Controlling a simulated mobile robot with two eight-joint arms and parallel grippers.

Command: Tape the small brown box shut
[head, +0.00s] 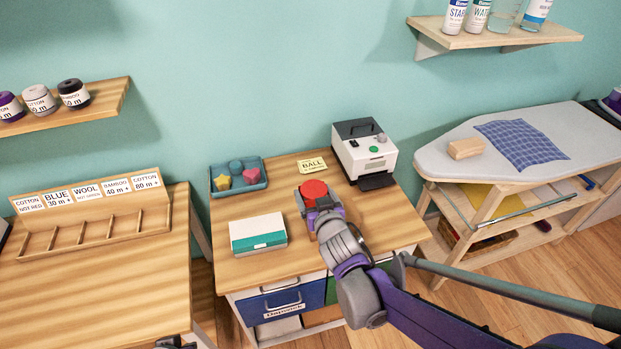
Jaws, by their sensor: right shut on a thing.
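My right gripper (325,208) is over the middle table and is shut on a tape dispenser with a round red top (313,189). A small patch of brown (311,224) shows beside and below the gripper. It may be the small brown box, but the gripper and arm hide most of it. I cannot tell whether its flaps are closed or whether tape touches it. A dark piece at the bottom edge (176,342) looks like part of my left gripper; its fingers cannot be made out.
On the middle table (270,270) are a white and teal box (258,234), a blue tray (238,177) with colored shapes, a yellow BALL note (312,165) and a white label printer (364,150). An ironing board (440,155) stands right, a wooden rack (95,225) left.

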